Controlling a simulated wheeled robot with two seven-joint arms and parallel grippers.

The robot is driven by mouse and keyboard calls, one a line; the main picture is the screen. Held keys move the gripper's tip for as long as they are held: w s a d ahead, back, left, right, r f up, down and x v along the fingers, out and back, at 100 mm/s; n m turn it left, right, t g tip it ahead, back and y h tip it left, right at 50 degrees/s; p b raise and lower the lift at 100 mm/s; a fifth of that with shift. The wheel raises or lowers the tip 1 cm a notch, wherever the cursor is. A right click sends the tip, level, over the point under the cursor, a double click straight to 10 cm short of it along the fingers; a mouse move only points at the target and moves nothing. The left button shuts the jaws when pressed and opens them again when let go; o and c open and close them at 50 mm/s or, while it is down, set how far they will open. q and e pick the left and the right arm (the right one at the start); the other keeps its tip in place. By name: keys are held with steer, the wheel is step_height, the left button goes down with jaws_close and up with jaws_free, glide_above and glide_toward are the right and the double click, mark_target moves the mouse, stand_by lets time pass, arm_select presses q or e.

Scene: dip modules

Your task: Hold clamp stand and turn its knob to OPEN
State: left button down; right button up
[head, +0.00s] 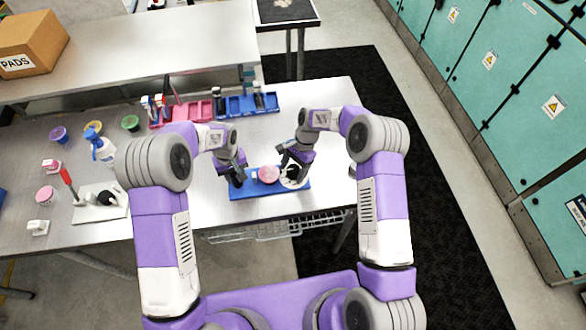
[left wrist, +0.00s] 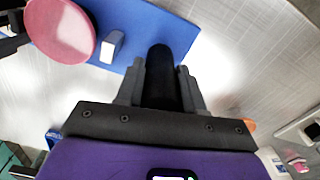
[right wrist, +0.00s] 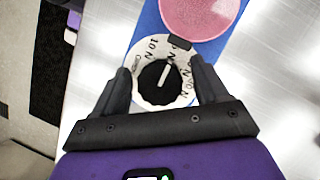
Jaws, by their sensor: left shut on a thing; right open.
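The clamp stand has a blue base plate (head: 262,192) on the table, with a pink disc (head: 268,174) in its middle. It also shows in the right wrist view (right wrist: 195,15). My left gripper (head: 236,181) is shut on the stand's upright black post (left wrist: 160,78) at the plate's left end. At the right end is a white dial (right wrist: 137,92) with printed marks, among them "10 N", and a round black knob (right wrist: 157,84). The knob's white line points up and slightly right in the right wrist view. My right gripper (right wrist: 160,84) is open, its fingers on either side of the dial.
A pink tray (head: 186,113) and a blue tray (head: 247,104) stand behind the stand. The table right of the stand is clear.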

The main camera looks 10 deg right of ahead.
steer(key=c, duration=1)
steer(key=shift+c, duration=0.2)
steer(key=shift+n, duration=0.4)
steer(key=n+g+h, duration=0.1)
steer(key=n, duration=0.2)
steer(key=shift+n, duration=0.4)
steer(key=n+h, duration=0.2)
steer(key=n, duration=0.2)
steer(key=shift+g, duration=0.4)
steer(key=n, duration=0.2)
steer(key=n+h, duration=0.1)
steer(key=n, duration=0.2)
steer(key=shift+h, duration=0.3)
steer(key=shift+d+n+t+h, duration=0.15)
steer(key=shift+n+h, duration=0.25)
steer(key=shift+n, duration=0.7)
steer(key=shift+a+n+t+h, duration=0.1)
steer(key=shift+n+t+h, duration=0.25)
steer(key=shift+n, duration=0.75)
